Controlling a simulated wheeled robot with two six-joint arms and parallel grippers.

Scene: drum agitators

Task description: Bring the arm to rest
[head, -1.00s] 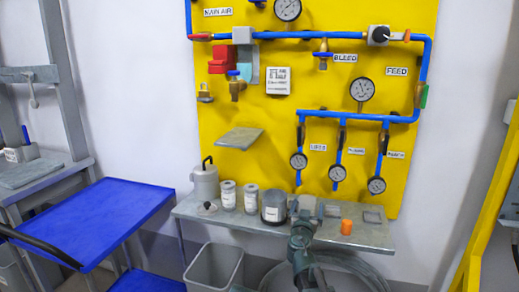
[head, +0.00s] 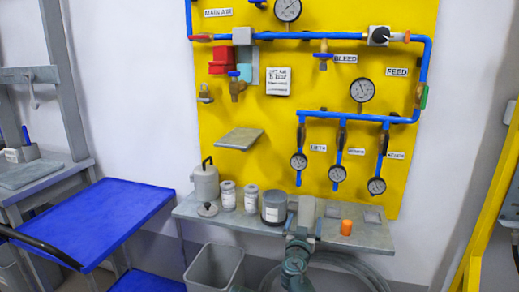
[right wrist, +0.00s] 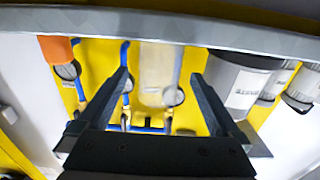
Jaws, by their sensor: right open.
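My right gripper (head: 301,240) is low at the front edge of the shelf (head: 372,236), just in front of a pale grey cylinder (head: 306,212) standing there. In the right wrist view its two dark fingers (right wrist: 160,76) are spread apart with nothing gripped. The pale cylinder (right wrist: 157,62) shows beyond the fingers, blurred and apart from them. My right arm comes up from the bottom of the head view. My left gripper is in neither view.
On the shelf stand a dark labelled can (head: 274,207), two small jars (head: 228,196), a lidded grey canister (head: 205,182) and an orange cap (head: 346,227). A grey bin (head: 213,268) is below. A blue cart (head: 98,218) is left. The yellow gauge panel (head: 270,130) rises behind.

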